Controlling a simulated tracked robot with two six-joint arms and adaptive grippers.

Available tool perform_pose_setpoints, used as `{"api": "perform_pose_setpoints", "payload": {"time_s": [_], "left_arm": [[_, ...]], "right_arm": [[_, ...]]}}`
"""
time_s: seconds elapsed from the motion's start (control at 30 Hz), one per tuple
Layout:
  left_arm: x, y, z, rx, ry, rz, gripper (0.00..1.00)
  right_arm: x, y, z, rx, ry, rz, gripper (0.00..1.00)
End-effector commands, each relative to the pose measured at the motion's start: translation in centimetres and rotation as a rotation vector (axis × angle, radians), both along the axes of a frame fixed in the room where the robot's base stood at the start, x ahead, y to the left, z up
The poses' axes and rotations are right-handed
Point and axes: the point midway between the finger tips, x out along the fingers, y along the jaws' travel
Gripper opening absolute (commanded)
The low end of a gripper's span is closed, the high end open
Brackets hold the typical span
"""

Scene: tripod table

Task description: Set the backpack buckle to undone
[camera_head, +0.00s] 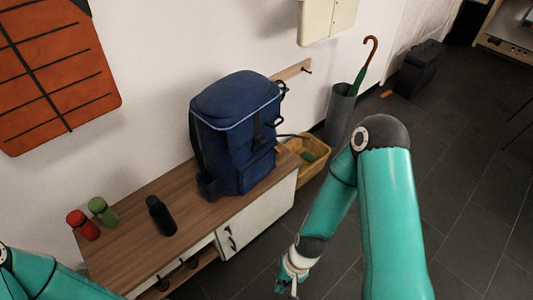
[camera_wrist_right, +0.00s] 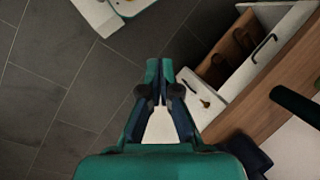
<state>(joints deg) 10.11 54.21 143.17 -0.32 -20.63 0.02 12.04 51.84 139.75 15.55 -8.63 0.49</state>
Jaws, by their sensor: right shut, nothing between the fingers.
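The navy blue backpack (camera_head: 222,110) stands upright on the wooden bench in the head view. A dark strap (camera_head: 257,128) runs down its front. The buckle is too small and dark for me to tell its state. My right gripper (camera_head: 286,287) is low in front of the bench, apart from the backpack, near the bottom edge. In the right wrist view my right gripper (camera_wrist_right: 159,70) has its fingers together with nothing between them, over the dark floor. Only part of my left arm shows at the lower left; its gripper is out of frame.
The bench (camera_head: 170,200) carries a black bottle (camera_head: 160,215), a red jar (camera_head: 83,225) and a green jar (camera_head: 102,211). A yellow basket (camera_head: 310,170) and a grey umbrella stand (camera_head: 339,112) are beyond the bench. The tiled floor at right is mostly clear.

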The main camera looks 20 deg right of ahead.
Motion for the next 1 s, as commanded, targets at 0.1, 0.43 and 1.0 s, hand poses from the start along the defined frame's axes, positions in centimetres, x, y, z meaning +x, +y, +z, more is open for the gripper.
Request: {"api": "perform_pose_setpoints", "payload": {"time_s": [0.1,0.43,1.0], "left_arm": [[0.0,0.0,-4.8,0.0,0.001,0.0,0.4],[0.0,0.0,-14.3,0.0,0.001,0.0,0.4],[0.0,0.0,-28.4,0.0,0.0,0.0,0.4]], "right_arm": [[0.2,-0.2,-3.9,0.035,0.136,-0.206,0.0],[7.2,2.8,-6.8,0.405,0.428,-0.84,0.0],[29.8,-10.0,1.4,1.602,0.226,-1.489,0.0]]}}
